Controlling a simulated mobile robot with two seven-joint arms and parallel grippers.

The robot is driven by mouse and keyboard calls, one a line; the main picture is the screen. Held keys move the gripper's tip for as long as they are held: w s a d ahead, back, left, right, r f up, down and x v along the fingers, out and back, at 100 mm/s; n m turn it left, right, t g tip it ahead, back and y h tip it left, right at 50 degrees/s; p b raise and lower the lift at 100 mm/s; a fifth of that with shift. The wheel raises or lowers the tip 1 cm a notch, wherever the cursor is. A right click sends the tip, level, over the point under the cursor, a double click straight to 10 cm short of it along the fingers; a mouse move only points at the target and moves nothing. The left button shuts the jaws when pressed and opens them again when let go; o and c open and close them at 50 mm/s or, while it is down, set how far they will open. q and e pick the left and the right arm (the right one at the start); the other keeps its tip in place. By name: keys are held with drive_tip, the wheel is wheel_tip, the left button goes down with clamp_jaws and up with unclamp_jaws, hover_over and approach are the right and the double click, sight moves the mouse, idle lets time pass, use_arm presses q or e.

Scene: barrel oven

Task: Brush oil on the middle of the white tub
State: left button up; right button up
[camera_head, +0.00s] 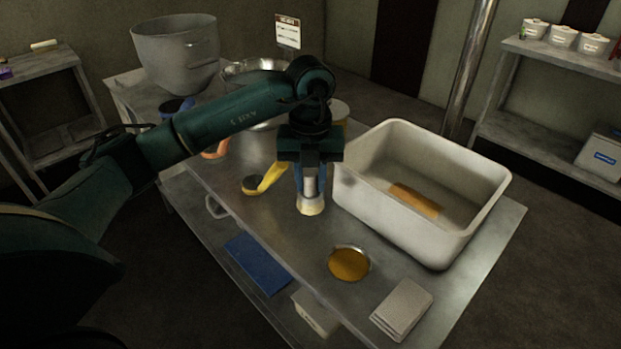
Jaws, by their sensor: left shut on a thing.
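My left gripper (311,175) points down over the metal table, left of the white tub. It is shut on a brush (311,204) with pale bristles, which hang downward at or just above the table top; I cannot tell if they touch it. The white tub (456,246) stands open on the right part of the table. An orange-brown block or patch (415,201) shows on its floor. A small round dish of amber oil (349,264) sits in front of the tub. My right gripper is not in view.
A yellow-handled tool (268,178) lies left of the brush. A stack of grey cloths or pads (402,309) is at the front right. A large pot (177,52) and a metal bowl (252,72) stand at the back. A blue item (257,264) lies on the lower shelf.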

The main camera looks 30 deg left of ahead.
use_arm(q)
drive_tip(key=shift+c, duration=0.6)
